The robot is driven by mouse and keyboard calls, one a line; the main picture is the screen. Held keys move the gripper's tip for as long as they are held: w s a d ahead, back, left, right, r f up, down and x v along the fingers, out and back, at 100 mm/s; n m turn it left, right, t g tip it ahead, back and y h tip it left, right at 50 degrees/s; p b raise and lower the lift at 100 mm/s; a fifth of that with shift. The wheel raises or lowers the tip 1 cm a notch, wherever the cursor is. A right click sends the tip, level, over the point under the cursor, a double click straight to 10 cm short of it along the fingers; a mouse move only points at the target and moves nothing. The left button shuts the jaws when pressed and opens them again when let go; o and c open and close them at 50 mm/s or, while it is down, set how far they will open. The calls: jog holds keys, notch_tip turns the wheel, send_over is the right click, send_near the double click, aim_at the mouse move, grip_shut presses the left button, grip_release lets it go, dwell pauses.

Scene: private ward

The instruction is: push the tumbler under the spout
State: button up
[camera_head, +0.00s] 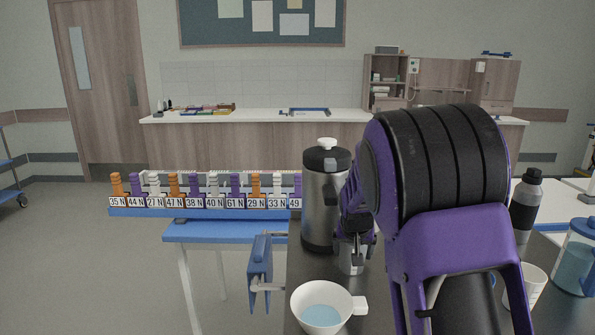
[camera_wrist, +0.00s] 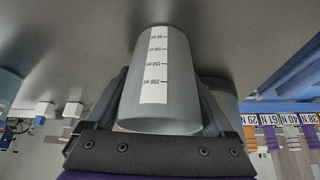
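The tumbler is a grey, tapered cup with a white measuring strip (camera_wrist: 153,75), seen between my fingers in the wrist view. In the head view the tumbler (camera_head: 350,258) is on the dark counter, close to the right front of the steel dispenser (camera_head: 318,215). My gripper (camera_wrist: 163,98) has a finger along each side of the tumbler, and both appear to touch it. In the head view my gripper (camera_head: 355,230) is partly hidden by my purple and black arm. The dispenser has a black and white top; its spout cannot be made out.
A white mug of bluish liquid (camera_head: 322,308) stands at the counter's near left. A blue holder with pegs (camera_head: 260,265) is at the left edge. A white cup (camera_head: 534,288), a blue jug (camera_head: 577,258) and a dark bottle (camera_head: 525,205) are on the right. A numbered rack (camera_head: 205,211) stands behind left.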

jog(key=c, duration=0.9)
jog(key=shift+o, duration=0.2)
jog(key=shift+w+a+p, duration=0.2)
jog(key=shift+a+p, duration=0.05)
jog(key=shift+a, duration=0.95)
jog(key=shift+w+a+p, duration=0.2)
jog(key=shift+a, duration=1)
jog(key=o, duration=1.4)
jog(key=shift+o, duration=0.2)
jog(key=p+v, duration=0.1)
jog(key=v, duration=1.6)
jog(key=shift+s+r+p, duration=0.2)
jog(key=shift+p, duration=0.15)
